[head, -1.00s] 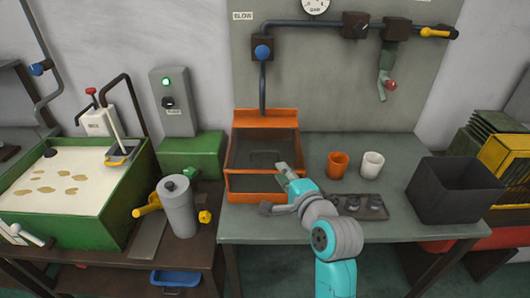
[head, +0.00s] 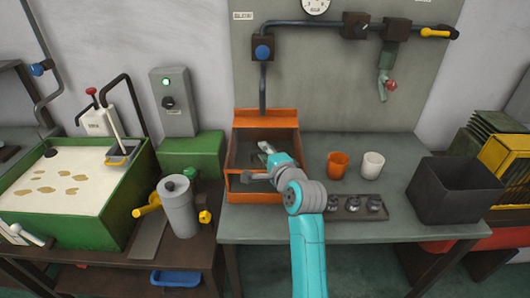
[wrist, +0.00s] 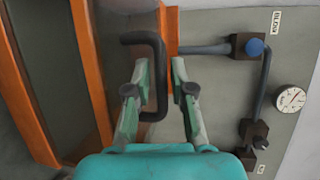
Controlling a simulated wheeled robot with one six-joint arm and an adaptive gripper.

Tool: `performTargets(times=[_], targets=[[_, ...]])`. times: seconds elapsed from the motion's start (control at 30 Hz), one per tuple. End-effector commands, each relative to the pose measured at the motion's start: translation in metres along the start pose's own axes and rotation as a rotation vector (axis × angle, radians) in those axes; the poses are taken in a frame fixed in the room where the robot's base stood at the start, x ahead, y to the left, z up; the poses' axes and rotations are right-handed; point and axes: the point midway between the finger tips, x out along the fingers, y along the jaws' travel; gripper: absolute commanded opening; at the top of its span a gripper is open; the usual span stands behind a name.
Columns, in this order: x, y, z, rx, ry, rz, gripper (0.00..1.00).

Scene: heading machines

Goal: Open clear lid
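An orange-framed box (head: 233,188) stands on the bench, with a dark see-through lid (head: 240,152) across its top; the lid looks closed. In the wrist view the lid (wrist: 110,20) carries a black U-shaped handle (wrist: 143,39). My gripper (head: 264,147) is over the lid in the head view. In the wrist view my gripper (wrist: 160,66) is open, with one finger on each side of the handle's long bar. I see gaps beside the bar, and cannot tell whether a finger touches it. My gripper and arm hide much of the handle in the head view.
An orange cup (head: 338,164) and a white cup (head: 372,164) stand right of the box. A tray of small parts (head: 358,207) and a dark bin (head: 455,190) are farther right. A pipe with a blue knob (head: 262,52) rises behind the box.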

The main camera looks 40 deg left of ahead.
Motion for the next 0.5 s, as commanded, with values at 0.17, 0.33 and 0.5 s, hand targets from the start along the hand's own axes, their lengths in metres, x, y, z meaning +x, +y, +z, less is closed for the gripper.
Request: performTargets(times=[0.17, 0.33, 0.5], targets=[[0.0017, 0.0000, 0.0000, 0.000, 0.000, 0.000, 0.23], [0.0014, 0.0000, -0.0001, 0.000, 0.000, 0.000, 0.08], [0.0013, 0.0000, -0.0001, -0.001, 0.000, 0.000, 0.00]])
